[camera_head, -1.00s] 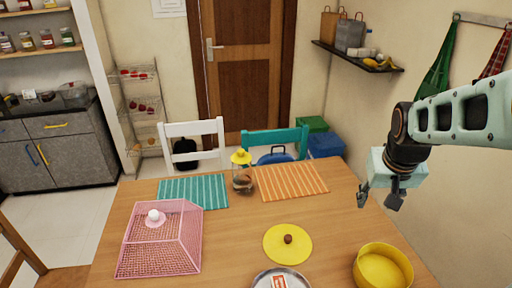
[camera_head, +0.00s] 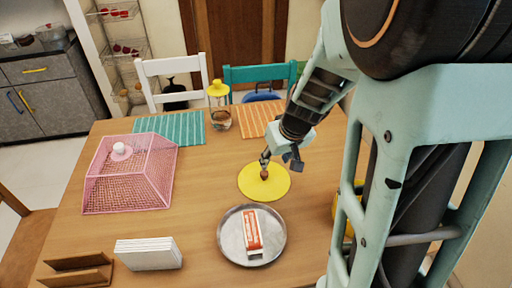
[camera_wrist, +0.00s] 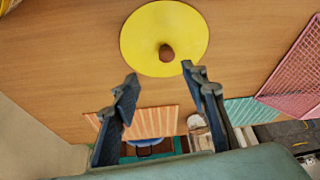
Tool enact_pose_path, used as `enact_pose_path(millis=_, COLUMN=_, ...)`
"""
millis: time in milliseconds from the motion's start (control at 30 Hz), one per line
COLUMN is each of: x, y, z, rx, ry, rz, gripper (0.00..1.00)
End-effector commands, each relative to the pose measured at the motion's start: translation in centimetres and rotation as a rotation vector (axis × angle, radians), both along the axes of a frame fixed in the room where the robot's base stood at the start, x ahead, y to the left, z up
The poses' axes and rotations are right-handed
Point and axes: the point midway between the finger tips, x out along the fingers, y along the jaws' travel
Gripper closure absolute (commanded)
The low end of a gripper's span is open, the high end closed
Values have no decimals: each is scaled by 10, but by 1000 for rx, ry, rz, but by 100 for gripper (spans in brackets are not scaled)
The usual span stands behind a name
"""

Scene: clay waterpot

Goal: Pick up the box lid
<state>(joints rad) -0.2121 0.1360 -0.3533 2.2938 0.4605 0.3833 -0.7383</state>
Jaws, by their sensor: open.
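The lid is a flat yellow disc (camera_head: 250,185) with a brown round knob (camera_head: 265,173), lying on the wooden table. It also shows in the wrist view (camera_wrist: 150,45), with its knob (camera_wrist: 166,53) just beyond the fingertips. My gripper (camera_head: 279,160) is over the far edge of the lid, close to the knob. In the wrist view my gripper (camera_wrist: 158,72) has its fingers apart, with nothing between them. The yellow round box (camera_head: 350,215) is mostly hidden behind my arm at the right.
A metal plate (camera_head: 228,246) with a red-and-white packet (camera_head: 252,230) lies in front of the lid. A pink mesh cover (camera_head: 125,180) stands at left. A glass jar with a yellow top (camera_head: 219,105) stands behind. White cards (camera_head: 148,254) stand at front left. The table between cover and lid is clear.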

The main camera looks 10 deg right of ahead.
Motion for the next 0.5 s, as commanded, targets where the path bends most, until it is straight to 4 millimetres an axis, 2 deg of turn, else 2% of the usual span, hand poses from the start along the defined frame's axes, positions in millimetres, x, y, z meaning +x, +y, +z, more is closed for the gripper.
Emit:
enact_pose_path(millis=133, x=1, y=9, z=-13, rx=6, ry=-1, rz=17, gripper=59)
enact_pose_path(millis=400, x=17, y=13, z=-52, rx=7, ry=1, rz=16, gripper=59)
enact_pose_path(millis=500, x=20, y=14, z=-59, rx=7, ry=1, rz=17, gripper=59)
